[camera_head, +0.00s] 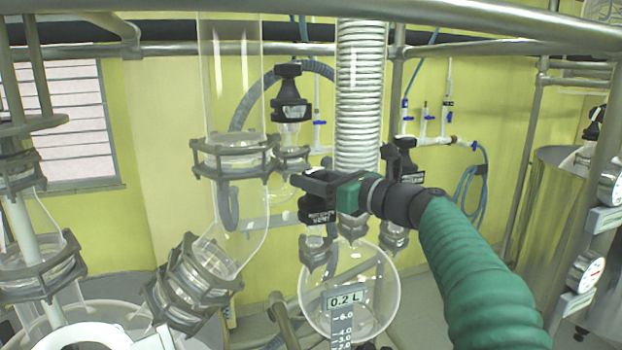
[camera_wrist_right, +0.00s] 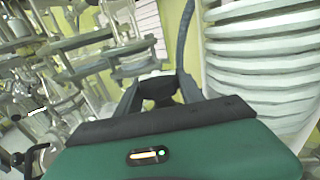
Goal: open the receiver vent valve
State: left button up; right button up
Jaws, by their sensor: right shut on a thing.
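The receiver is a round glass flask (camera_head: 375,290) marked 0.2 L with a graduated scale. Above its left neck sits the black receiver vent valve (camera_head: 318,212) with a white label, partly covered by my gripper. My right gripper (camera_head: 308,182) comes in from the right on a green arm and is shut on the valve's black top. In the right wrist view the gripper's fingers (camera_wrist_right: 160,92) close around a dark knob (camera_wrist_right: 158,90). My left gripper is not in view.
Another black valve (camera_head: 402,165) stands just right of the white ribbed column (camera_head: 361,95). A third black valve (camera_head: 289,95) is up left, beside a clear glass column (camera_head: 231,85). A metal rail (camera_head: 470,45) crosses above. A steel vessel (camera_head: 560,230) with gauges stands at right.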

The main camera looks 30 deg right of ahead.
jog(key=o, duration=1)
jog(key=shift+s+d, duration=0.1)
jog(key=shift+o, duration=0.2)
jog(key=shift+s+r, duration=0.1)
jog(key=shift+s+d, duration=0.1)
jog(key=shift+s, duration=0.05)
jog(key=b+v, duration=0.3)
jog(key=v, duration=1.3)
jog(key=shift+s, duration=0.25)
